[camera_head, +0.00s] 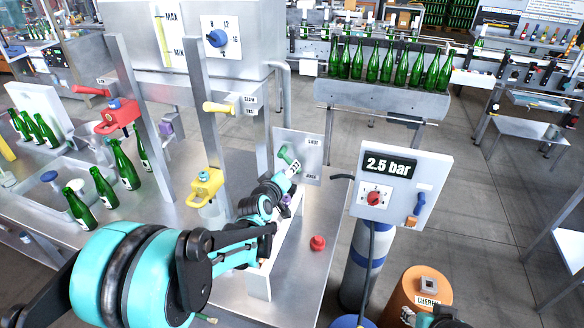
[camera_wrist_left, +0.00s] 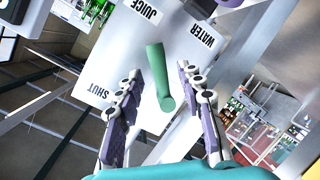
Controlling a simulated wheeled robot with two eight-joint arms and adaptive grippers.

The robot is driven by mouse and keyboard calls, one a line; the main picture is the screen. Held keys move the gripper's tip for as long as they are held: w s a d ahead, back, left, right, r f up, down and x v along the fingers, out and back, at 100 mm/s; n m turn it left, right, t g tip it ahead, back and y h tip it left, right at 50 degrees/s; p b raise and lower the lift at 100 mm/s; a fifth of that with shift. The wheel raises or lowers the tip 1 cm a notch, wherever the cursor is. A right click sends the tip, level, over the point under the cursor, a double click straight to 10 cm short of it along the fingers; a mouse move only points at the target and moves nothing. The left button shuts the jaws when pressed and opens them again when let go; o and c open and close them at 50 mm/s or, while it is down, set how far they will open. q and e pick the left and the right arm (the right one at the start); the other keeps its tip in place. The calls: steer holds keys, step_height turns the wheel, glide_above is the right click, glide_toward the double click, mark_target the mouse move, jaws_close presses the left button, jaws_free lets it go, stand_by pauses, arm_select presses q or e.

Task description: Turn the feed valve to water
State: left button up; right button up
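The feed valve is a grey-white plate (camera_head: 310,150) with a green lever (camera_head: 287,153), at the centre of the head view. In the left wrist view the plate (camera_wrist_left: 130,60) carries the labels JUICE at the top, WATER at the right and SHUT at the lower left. The green lever (camera_wrist_left: 160,78) points down the picture, off all three labels. My left gripper (camera_wrist_left: 164,92) is open, with one finger on each side of the lever and gaps showing. In the head view the arm partly hides it.
A red button (camera_head: 318,243) sits on the steel table right of my left arm. A pressure panel (camera_head: 402,180) reading 2.5 bar stands to the right, beside an orange drum (camera_head: 425,290). Yellow (camera_head: 205,187) and red (camera_head: 117,115) valve-like fittings and green bottles (camera_head: 95,187) are to the left.

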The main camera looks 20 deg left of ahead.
mark_target(290, 161)
arm_select(q)
steer(key=x, duration=0.2)
steer(key=shift+w+d+f, duration=0.1)
steer(key=shift+w+f, duration=0.05)
steer(key=shift+w, duration=0.55)
jaws_close()
